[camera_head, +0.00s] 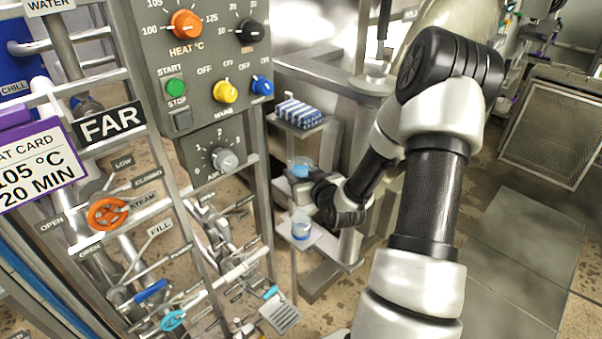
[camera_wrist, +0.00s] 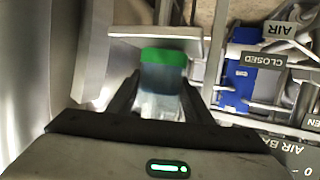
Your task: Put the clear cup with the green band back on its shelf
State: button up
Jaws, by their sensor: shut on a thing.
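The clear cup with the green band (camera_wrist: 163,77) is between the fingers of my gripper (camera_wrist: 160,100) in the wrist view. My gripper is shut on it. The green band faces a pale shelf edge, and the gripper body hides part of the cup. In the head view my gripper (camera_head: 303,187) is at the narrow shelf stand, below its top shelf and just above a lower shelf (camera_head: 328,252). The green band cannot be made out there. I cannot tell whether the held cup touches a shelf.
A clear cup with a blue band (camera_head: 301,226) stands on the lower shelf, close below my gripper. Blue-and-white striped packs (camera_head: 299,114) lie on the top shelf. The control panel (camera_head: 208,60) and pipe rack with an orange valve wheel (camera_head: 107,214) are at left.

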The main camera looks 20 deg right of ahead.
jog(key=shift+f, duration=0.2)
jog(key=o, duration=1.3)
jog(key=shift+r, duration=0.1)
jog(key=shift+r+p, duration=0.25)
jog(key=shift+p, duration=0.05)
jog(key=p+v, duration=0.2)
jog(key=v, duration=1)
